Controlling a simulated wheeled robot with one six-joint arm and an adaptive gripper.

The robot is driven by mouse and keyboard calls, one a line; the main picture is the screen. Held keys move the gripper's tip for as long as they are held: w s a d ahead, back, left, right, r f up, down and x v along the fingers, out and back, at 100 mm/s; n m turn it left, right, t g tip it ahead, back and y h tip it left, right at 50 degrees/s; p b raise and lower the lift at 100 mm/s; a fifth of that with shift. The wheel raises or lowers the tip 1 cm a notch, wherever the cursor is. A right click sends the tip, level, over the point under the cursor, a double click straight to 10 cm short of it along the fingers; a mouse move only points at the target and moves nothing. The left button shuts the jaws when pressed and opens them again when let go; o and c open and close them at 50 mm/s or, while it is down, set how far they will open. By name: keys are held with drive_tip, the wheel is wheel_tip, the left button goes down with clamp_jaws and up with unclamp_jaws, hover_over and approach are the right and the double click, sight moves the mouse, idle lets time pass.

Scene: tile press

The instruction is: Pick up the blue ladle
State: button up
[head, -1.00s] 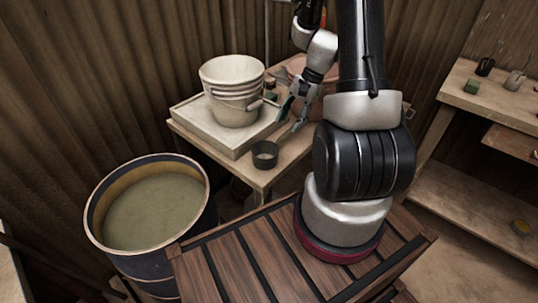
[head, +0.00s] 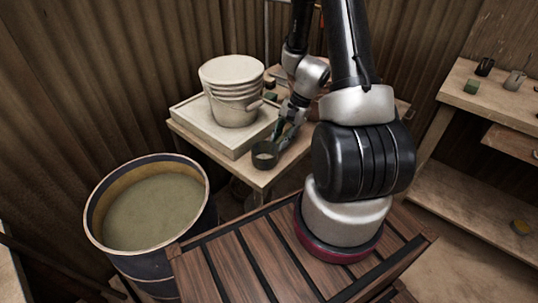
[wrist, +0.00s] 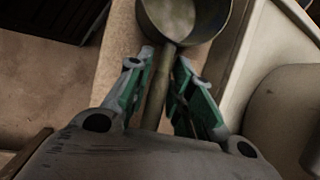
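The ladle (head: 264,161) looks dark grey-green rather than blue in this light. It stands at the near corner of the wooden table, its round bowl open upward. In the wrist view its bowl (wrist: 185,18) is at the top, and its straight handle (wrist: 159,88) runs down between my fingers. My gripper (wrist: 165,58) is open, with one green-padded finger on each side of the handle. A small gap shows at the left finger; the right finger is very close to the handle. In the head view my gripper (head: 283,133) is just right of the bowl and partly hides the handle.
A white bucket (head: 232,95) stands on a pale tray (head: 196,122) left of my gripper. A barrel (head: 150,205) of murky liquid is at the front left. A shelf (head: 500,112) with small items stands at the right.

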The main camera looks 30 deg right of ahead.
sight(281, 136)
clamp_jaws()
wheel_tip(281, 136, up, 10)
drive_tip(key=shift+r, duration=0.1)
idle(0.4)
idle(0.6)
